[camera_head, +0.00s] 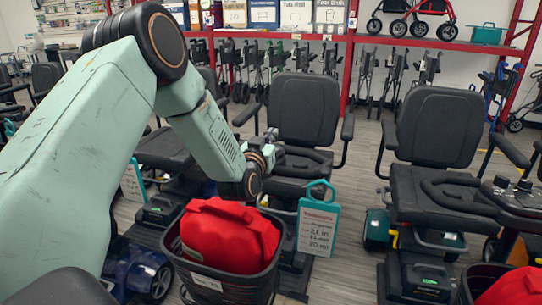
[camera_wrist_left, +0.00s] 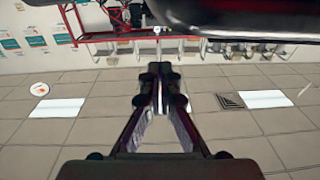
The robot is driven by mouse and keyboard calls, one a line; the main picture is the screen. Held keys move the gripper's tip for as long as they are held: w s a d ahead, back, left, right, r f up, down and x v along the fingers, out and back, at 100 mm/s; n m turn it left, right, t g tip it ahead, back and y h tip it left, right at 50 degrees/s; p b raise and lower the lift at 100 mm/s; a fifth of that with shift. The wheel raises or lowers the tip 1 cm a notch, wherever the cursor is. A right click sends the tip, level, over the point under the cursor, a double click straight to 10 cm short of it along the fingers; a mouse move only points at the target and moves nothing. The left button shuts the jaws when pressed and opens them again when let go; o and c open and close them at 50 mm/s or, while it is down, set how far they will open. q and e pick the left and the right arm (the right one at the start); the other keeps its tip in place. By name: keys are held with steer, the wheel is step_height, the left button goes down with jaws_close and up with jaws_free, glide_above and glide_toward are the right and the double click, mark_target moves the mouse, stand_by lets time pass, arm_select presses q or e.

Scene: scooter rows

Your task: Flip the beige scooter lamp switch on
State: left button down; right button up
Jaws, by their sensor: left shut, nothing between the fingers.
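My left arm comes in from the left, and its gripper (camera_head: 268,148) is in front of a black-seated scooter (camera_head: 303,110) in the middle of the head view. In the left wrist view the fingers (camera_wrist_left: 159,76) meet at their tips, shut with nothing between them. No beige scooter body or lamp switch can be made out; the wrist and gripper cover part of the middle scooter's front. My right gripper is not in view.
A black basket (camera_head: 225,285) with a red bag (camera_head: 230,235) stands close in front, below the gripper. A teal-edged price tag (camera_head: 318,225) hangs beside it. Another scooter (camera_head: 440,130) stands right, across a strip of bare floor (camera_head: 350,255). Red shelving (camera_head: 352,50) lines the back.

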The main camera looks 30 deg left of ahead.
arm_select(q)
steer(key=shift+w+a+f+b, duration=0.15)
steer(key=shift+w+f+b, duration=0.15)
steer(key=shift+w, duration=0.2)
steer(key=f+b, duration=0.1)
steer(key=f, duration=0.1)
steer(key=shift+s+f+b, duration=0.3)
steer(key=shift+s+b, duration=0.1)
steer(key=shift+s+f, duration=0.15)
steer(key=shift+f, duration=0.15)
steer(key=shift+f, duration=0.1)
steer(key=shift+s+f, duration=0.15)
steer(key=shift+f, duration=0.2)
steer(key=shift+r, duration=0.1)
